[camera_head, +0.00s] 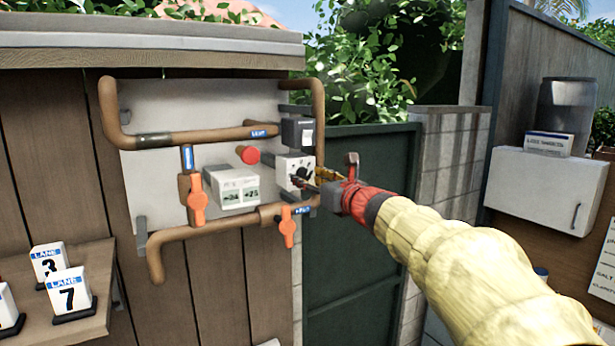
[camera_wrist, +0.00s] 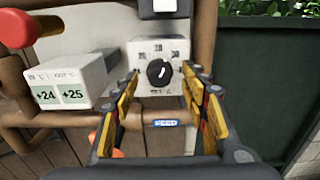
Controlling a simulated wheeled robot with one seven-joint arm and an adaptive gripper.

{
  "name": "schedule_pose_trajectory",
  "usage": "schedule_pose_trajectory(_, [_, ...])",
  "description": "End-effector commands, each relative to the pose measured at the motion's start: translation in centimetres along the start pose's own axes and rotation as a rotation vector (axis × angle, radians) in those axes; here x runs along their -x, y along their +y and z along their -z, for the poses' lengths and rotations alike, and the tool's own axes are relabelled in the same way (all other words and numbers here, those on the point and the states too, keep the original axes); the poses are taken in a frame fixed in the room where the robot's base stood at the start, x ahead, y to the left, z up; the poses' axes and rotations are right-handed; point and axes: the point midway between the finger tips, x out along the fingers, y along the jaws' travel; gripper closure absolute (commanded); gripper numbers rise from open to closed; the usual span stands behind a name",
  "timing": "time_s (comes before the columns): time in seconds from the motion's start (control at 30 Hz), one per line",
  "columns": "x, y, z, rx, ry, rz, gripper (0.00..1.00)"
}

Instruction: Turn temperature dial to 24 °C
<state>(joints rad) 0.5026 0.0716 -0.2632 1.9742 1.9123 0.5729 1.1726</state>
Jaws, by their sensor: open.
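The temperature dial (camera_wrist: 160,72) is a black round knob with a light pointer mark on a white control box (camera_wrist: 142,53). Numbers ring the knob, but most are too small to read surely. In the head view the control box (camera_head: 283,173) is partly hidden behind my gripper (camera_head: 312,183). In the wrist view my gripper (camera_wrist: 165,85) is open, its yellow-and-black fingers spread to the left and right of the knob. I cannot tell whether they touch it. The white display box (camera_wrist: 78,80) reads +24 for IN °C and +25 for OUT °C.
Copper pipes (camera_head: 200,137) frame the white backboard, with orange valve handles (camera_head: 197,201) below. A red knob (camera_head: 247,154) sticks out left of the control box. A grey box (camera_head: 297,132) is above it. Lane signs (camera_head: 69,290) stand on a shelf at lower left.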

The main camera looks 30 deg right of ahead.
Motion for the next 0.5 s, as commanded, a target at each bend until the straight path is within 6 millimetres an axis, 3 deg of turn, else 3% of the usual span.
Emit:
schedule_pose_trajectory(0.37, [-0.77, 0.04, 0.00, 0.001, 0.000, 0.000, 0.55])
schedule_pose_trajectory(0.5, [-0.76, 0.04, 0.01, 0.001, 0.000, 0.000, 0.61])
